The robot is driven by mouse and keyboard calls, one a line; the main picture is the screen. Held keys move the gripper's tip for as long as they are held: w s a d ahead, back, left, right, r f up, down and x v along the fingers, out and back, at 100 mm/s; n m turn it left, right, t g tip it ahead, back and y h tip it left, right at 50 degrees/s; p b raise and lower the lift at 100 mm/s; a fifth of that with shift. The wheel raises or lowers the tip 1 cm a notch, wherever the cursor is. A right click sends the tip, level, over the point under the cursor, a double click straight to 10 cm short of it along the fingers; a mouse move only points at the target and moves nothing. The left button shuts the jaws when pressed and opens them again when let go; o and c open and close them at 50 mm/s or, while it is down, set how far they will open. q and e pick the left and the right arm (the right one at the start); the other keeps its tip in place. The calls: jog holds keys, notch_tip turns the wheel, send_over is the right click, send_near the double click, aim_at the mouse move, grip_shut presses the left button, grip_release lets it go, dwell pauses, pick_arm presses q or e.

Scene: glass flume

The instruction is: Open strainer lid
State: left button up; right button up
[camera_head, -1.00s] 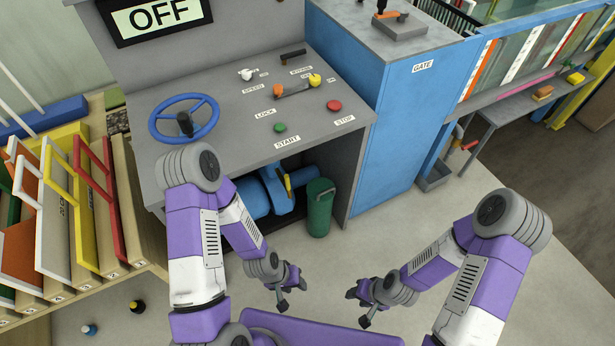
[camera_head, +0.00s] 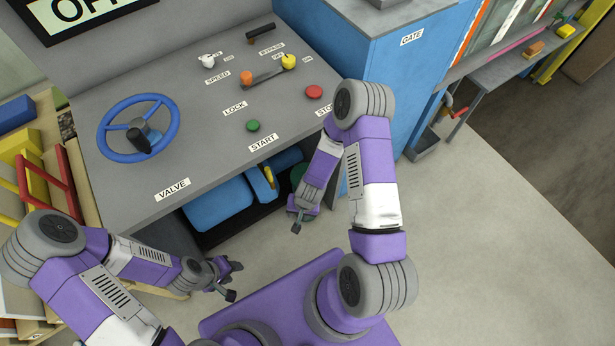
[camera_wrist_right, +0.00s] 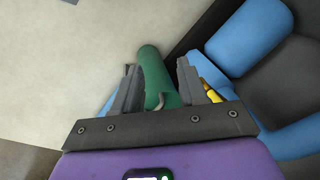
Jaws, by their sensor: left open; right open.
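A green cylinder, likely the strainer, stands under the console. In the head view only a sliver of it (camera_head: 297,174) shows behind my right arm. In the right wrist view the green cylinder (camera_wrist_right: 154,66) lies ahead of and partly between the fingers, with a small grey curved piece at its near end; I cannot tell whether this is the lid's handle. My right gripper (camera_head: 298,222) is open, and the wrist view shows its spread fingers (camera_wrist_right: 157,80) with no grip on the cylinder. My left gripper (camera_head: 230,282) is open and empty, low at the left.
Blue machinery (camera_head: 222,203) with a yellow lever (camera_head: 268,177) sits beside the cylinder under the console (camera_head: 190,130). The console carries a blue handwheel (camera_head: 118,153), buttons and levers. A blue cabinet (camera_head: 385,65) stands right. The floor (camera_head: 470,240) at the right is clear.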

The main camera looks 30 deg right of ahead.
jog(key=w+d+f+m+h+b, duration=0.1)
jog(key=w+d+f+m+b, duration=0.3)
jog(key=w+d+m, duration=0.8)
jog(key=shift+n+t, duration=0.4)
jog(key=shift+n, duration=0.5)
jog(key=f+b, duration=0.1)
jog(key=f, duration=0.1)
jog(key=w+d+f+b, duration=0.1)
jog(key=f, duration=0.2)
jog(key=w+d+f+b, duration=0.1)
jog(key=f, duration=0.1)
jog(key=shift+w+f, duration=0.2)
grip_shut()
